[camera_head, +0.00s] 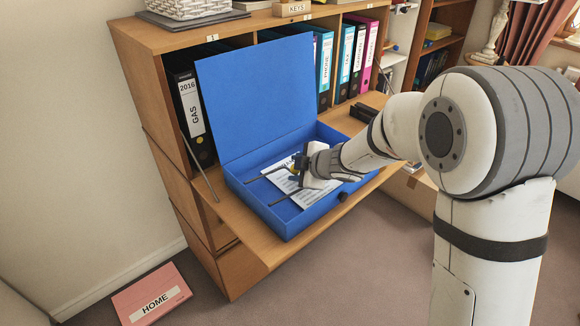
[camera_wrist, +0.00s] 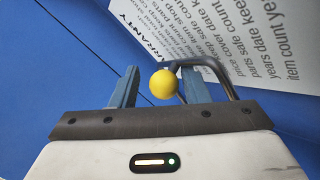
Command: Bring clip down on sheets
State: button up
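A blue box file (camera_head: 300,222) stands open with its lid (camera_head: 255,95) raised. Printed white sheets (camera_head: 318,196) lie in it and also show in the wrist view (camera_wrist: 240,30). The metal wire clip (camera_wrist: 210,62) has a yellow ball knob (camera_wrist: 163,84). In the head view the ball is a small yellow spot (camera_head: 293,168), and wire arms extend left of my gripper. My gripper (camera_head: 299,163) is inside the box, over the sheets. In the wrist view its two fingers (camera_wrist: 158,88) are apart on either side of the ball, with gaps. Whether the clip touches the sheets is unclear.
The box rests on a wooden bureau flap (camera_head: 265,246). Binders, including a black 2016 GAS one (camera_head: 192,112), stand in compartments behind. A dark object (camera_head: 363,113) lies right of the box. A pink HOME folder (camera_head: 152,298) is on the floor.

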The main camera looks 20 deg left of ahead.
jog(key=shift+o, duration=0.7)
jog(key=shift+a, duration=0.1)
jog(key=shift+s, duration=0.1)
jog(key=p+v, duration=0.2)
jog(key=v, duration=0.5)
jog(key=shift+r, duration=0.1)
jog(key=shift+d+r, duration=0.1)
jog(key=shift+d, duration=0.25)
